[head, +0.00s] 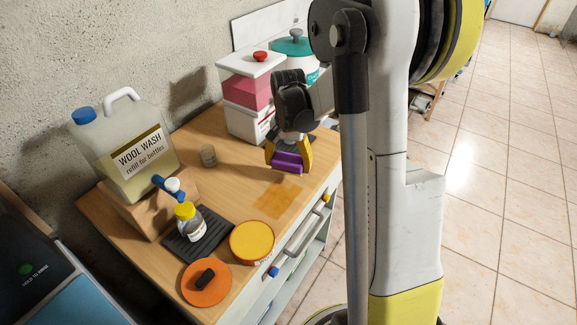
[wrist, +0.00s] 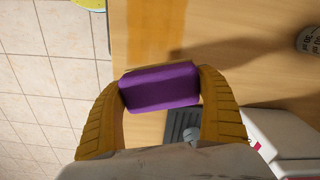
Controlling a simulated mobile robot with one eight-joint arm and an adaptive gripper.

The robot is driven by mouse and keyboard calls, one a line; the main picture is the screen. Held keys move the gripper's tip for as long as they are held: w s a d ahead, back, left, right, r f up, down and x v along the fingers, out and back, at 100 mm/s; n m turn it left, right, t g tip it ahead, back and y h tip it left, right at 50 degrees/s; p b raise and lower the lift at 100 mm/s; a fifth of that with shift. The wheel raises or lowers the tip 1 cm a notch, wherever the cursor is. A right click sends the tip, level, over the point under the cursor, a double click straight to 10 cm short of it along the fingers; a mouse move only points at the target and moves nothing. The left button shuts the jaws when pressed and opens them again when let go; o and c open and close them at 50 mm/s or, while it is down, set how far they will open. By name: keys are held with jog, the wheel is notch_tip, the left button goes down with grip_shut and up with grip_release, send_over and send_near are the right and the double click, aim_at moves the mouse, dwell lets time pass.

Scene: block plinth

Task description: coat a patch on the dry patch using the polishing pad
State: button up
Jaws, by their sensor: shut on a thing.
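My gripper (head: 289,160) is shut on a purple block, the polishing pad (head: 287,163). The wrist view shows the pad (wrist: 160,87) between the two yellow fingers of the gripper (wrist: 160,92). The dry patch is a darker orange-brown rectangle (head: 278,200) on the wooden top, near its front edge. The patch also shows at the top of the wrist view (wrist: 160,28). In the head view the pad is behind the patch, towards the containers, and not over it. The pad looks raised above the wood, but I cannot tell the exact gap.
A wool wash jug (head: 127,150) stands on a wooden block (head: 150,212). A small yellow-capped bottle (head: 189,224) is on a dark mat (head: 178,246). An orange-yellow round tin (head: 252,241) and orange disc (head: 204,285) are at the front. Boxes (head: 245,95) stand behind my gripper.

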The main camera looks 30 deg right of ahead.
aim_at(288, 158)
jog(key=shift+r+p, duration=0.95)
jog(key=shift+r, duration=0.75)
jog(key=shift+s, duration=0.1)
